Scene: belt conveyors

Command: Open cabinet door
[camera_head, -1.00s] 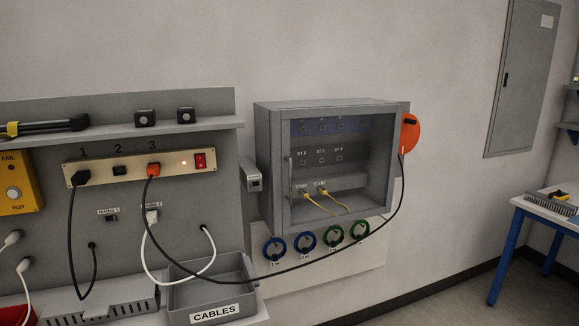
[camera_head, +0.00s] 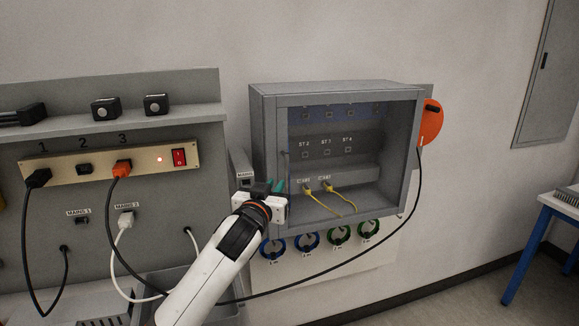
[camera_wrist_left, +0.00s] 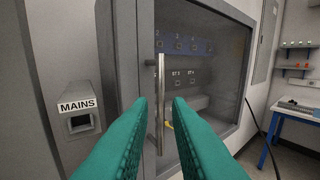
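The grey cabinet (camera_head: 268,128) hangs on the wall. Its door (camera_head: 400,110) has a clear pane and looks shut; ports and yellow cables show behind it. A vertical bar handle (camera_wrist_left: 160,95) runs along the door's left side in the left wrist view. My left gripper (camera_head: 276,187) is at the cabinet's lower left, in front of the door edge. Its green fingers (camera_wrist_left: 160,105) are apart in the left wrist view, with the handle showing in the gap between their tips. Whether they are around it or short of it I cannot tell. My right gripper is not in view.
A grey MAINS box (camera_wrist_left: 80,112) is just left of the cabinet. A black cable (camera_head: 330,280) loops below the cabinet from an orange disc (camera_head: 431,122) at its right. Coloured cable rings (camera_head: 307,238) hang underneath. A socket strip (camera_head: 140,163) is at left.

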